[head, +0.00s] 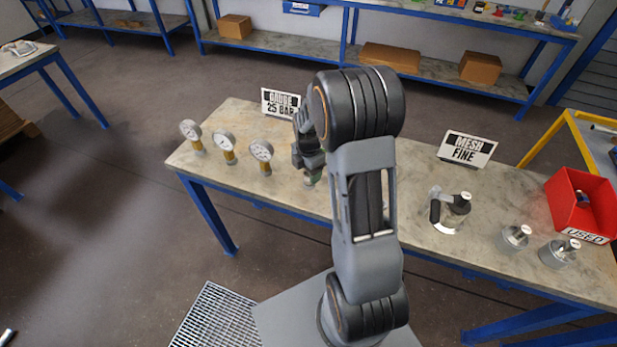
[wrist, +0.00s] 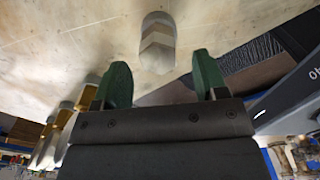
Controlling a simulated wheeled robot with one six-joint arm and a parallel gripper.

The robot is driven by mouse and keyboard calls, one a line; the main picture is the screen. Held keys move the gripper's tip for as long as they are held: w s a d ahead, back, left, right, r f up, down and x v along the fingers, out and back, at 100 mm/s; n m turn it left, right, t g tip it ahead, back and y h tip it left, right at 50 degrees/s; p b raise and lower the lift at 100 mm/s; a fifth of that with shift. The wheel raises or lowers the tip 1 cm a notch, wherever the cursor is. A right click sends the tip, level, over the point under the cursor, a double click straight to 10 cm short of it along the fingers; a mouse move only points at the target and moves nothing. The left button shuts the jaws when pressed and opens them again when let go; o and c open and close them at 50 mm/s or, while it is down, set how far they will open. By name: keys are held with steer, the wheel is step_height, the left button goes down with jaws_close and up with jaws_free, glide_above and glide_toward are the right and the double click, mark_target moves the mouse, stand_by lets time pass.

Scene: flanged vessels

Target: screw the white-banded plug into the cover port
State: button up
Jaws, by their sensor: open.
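My gripper (head: 312,178) hangs over the table, left of the middle, fingers down. In the wrist view its two green fingertips (wrist: 160,82) stand wide apart, with nothing held. A short rounded grey piece with paler and brownish bands (wrist: 157,42) stands on the table just beyond the gap between the fingers, apart from both. I cannot tell for sure whether it is the white-banded plug. The cover port is not clearly visible; my arm hides the middle of the table. A metal vessel with a black handle (head: 450,211) stands right of my arm.
Several gauges with brass-coloured stems (head: 225,146) stand left of my gripper. A "GAUGE 25 BAR" sign (head: 281,103) and a "MESH FINE" sign (head: 467,148) stand at the back. Two grey metal pieces (head: 515,237) and a red "USED" bin (head: 582,206) are at the right.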

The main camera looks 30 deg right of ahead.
mark_target(308, 174)
steer(key=shift+f, duration=1.55)
steer(key=shift+c, duration=0.4)
steer(key=c, duration=1)
